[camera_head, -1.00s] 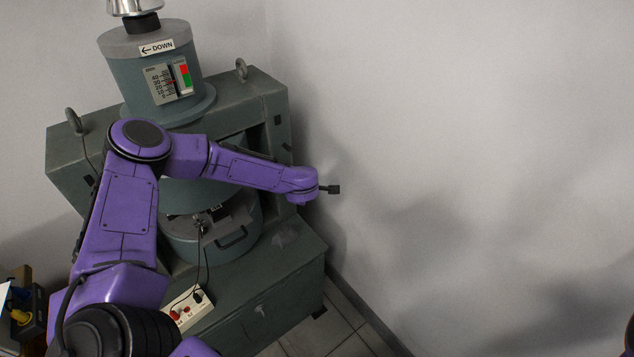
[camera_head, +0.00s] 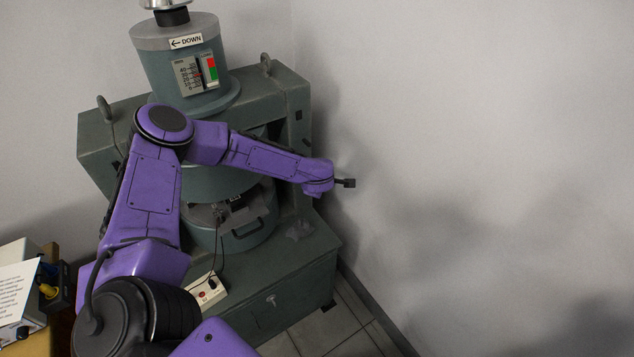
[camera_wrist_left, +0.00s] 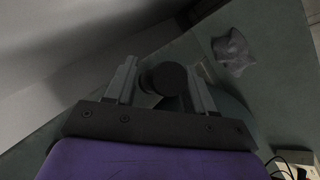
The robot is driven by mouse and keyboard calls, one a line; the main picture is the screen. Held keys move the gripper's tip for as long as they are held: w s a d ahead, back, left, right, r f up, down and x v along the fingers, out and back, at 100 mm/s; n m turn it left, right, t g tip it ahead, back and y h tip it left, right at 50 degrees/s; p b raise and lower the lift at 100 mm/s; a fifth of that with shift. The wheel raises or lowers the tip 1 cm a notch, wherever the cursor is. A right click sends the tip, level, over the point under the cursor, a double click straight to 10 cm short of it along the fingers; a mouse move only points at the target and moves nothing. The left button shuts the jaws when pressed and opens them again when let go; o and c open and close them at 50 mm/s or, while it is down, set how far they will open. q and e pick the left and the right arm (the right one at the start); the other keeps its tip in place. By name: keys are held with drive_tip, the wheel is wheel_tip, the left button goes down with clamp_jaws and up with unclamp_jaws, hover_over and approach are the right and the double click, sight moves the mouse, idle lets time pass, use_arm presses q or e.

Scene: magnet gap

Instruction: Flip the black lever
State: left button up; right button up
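A dark round knob (camera_wrist_left: 165,78), which looks like the end of the black lever, shows in the left wrist view. It appears between the two grey fingers of my left gripper (camera_wrist_left: 163,72). The fingers stand apart on either side of it; I cannot tell whether they touch it or how far below them it lies. In the head view my purple left arm crosses in front of the green-grey magnet machine (camera_head: 290,95), with its wrist at the machine's right side. My right gripper is not in view.
A gauge (camera_head: 195,74) sits on the machine's upper cylinder, under a "DOWN" label (camera_head: 186,41). A power strip (camera_head: 208,290) is in front. A bare wall (camera_head: 480,120) is at right.

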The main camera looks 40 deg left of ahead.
use_arm(q)
drive_tip(key=v, duration=1)
drive_tip(key=shift+r, duration=0.2)
drive_tip(key=shift+s+d, duration=0.15)
